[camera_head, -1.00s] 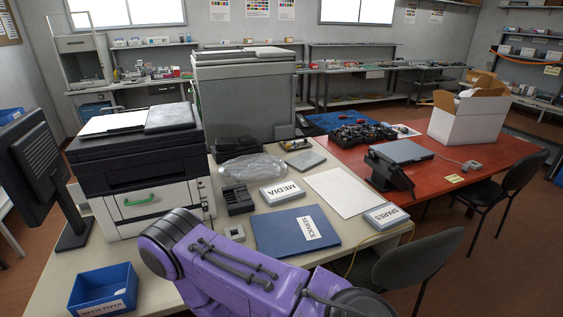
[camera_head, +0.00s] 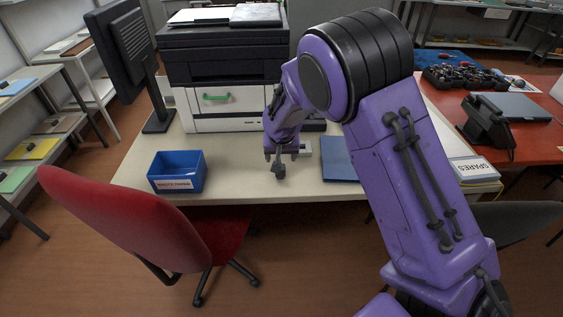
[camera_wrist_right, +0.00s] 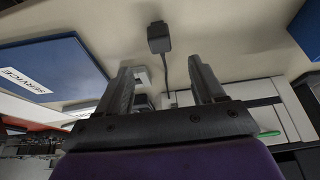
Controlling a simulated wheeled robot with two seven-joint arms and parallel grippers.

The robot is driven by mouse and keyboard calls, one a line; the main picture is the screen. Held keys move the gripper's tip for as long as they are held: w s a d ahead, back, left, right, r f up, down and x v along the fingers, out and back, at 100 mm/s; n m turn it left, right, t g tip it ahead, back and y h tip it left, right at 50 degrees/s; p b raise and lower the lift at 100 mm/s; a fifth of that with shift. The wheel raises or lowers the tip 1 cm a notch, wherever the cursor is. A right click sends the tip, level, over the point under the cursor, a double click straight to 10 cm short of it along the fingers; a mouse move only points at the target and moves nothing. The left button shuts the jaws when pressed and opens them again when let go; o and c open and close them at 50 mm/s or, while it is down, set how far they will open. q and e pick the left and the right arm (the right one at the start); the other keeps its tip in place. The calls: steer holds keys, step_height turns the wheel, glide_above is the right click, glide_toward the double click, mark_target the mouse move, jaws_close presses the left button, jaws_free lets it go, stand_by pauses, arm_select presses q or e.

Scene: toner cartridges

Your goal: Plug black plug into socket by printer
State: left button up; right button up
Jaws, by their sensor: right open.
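My right gripper (camera_head: 281,154) is over the table's front part, in front of the printer (camera_head: 222,85). In the right wrist view it (camera_wrist_right: 163,84) is open, with nothing between its fingers except a cord seen beyond them. The black plug (camera_wrist_right: 158,38) lies on the table past the fingertips, apart from them; it also shows just below the gripper in the head view (camera_head: 279,172). A small pale box, which looks like the socket (camera_head: 304,148), is right of the gripper and partly hidden. It shows behind a finger in the wrist view (camera_wrist_right: 141,77). My left gripper is out of view.
A blue waste paper bin (camera_head: 177,172) stands left of the gripper. A blue service folder (camera_head: 338,158) lies to the right, partly behind my arm. A monitor (camera_head: 127,50) is at left. A red chair (camera_head: 135,225) stands before the table.

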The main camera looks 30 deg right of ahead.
steer(key=p+x, duration=0.1)
steer(key=x, duration=0.9)
steer(key=shift+f, duration=0.3)
steer(key=c, duration=1)
steer(key=shift+o, duration=1)
steer(key=shift+c, duration=0.9)
steer(key=shift+r+p, duration=1.8)
steer(key=shift+r, duration=0.1)
step_height(320, 180, up, 4)
steer(key=p, duration=0.4)
